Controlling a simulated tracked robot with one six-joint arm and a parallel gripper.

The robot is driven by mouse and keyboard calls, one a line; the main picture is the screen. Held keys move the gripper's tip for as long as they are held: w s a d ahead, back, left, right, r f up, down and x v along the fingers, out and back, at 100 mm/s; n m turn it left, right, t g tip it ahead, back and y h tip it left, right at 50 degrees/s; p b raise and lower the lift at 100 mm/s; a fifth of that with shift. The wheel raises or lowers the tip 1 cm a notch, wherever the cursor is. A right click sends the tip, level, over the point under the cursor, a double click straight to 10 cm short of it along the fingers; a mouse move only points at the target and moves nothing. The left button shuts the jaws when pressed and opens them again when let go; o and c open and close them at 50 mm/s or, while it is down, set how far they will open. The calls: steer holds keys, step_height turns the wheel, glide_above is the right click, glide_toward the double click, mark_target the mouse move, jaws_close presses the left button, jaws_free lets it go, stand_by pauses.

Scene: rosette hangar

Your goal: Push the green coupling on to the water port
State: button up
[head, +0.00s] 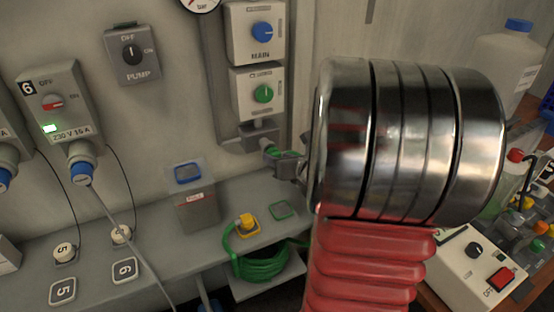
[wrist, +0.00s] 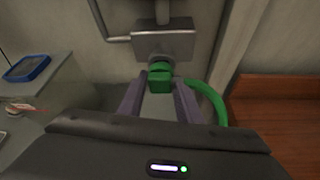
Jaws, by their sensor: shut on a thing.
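The green coupling (wrist: 160,82) is between the two fingers of my gripper (wrist: 160,92) in the wrist view. My gripper is shut on it. The water port is on the underside of a grey block (wrist: 165,45), directly in front of the coupling. The coupling is lined up with the port and very close to it; I cannot tell how far it is on. A green hose (wrist: 208,98) curves away to the right of the fingers. In the head view the coupling (head: 271,152) shows just under the grey block (head: 259,135), with my gripper (head: 287,163) at its right.
My own arm hides much of the head view's right half. Wall boxes with a blue knob (head: 262,30) and a green knob (head: 264,93) are above the port. A coiled green hose (head: 262,264) and a yellow fitting (head: 246,224) are below. A grey bin (head: 197,207) stands left.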

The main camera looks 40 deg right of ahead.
steer(key=shift+w+d, duration=0.1)
steer(key=shift+w, duration=0.25)
steer(key=o, duration=1.1)
steer(key=shift+c, duration=0.2)
steer(key=v, duration=1.3)
steer(key=shift+s, duration=0.35)
steer(key=shift+r, duration=0.1)
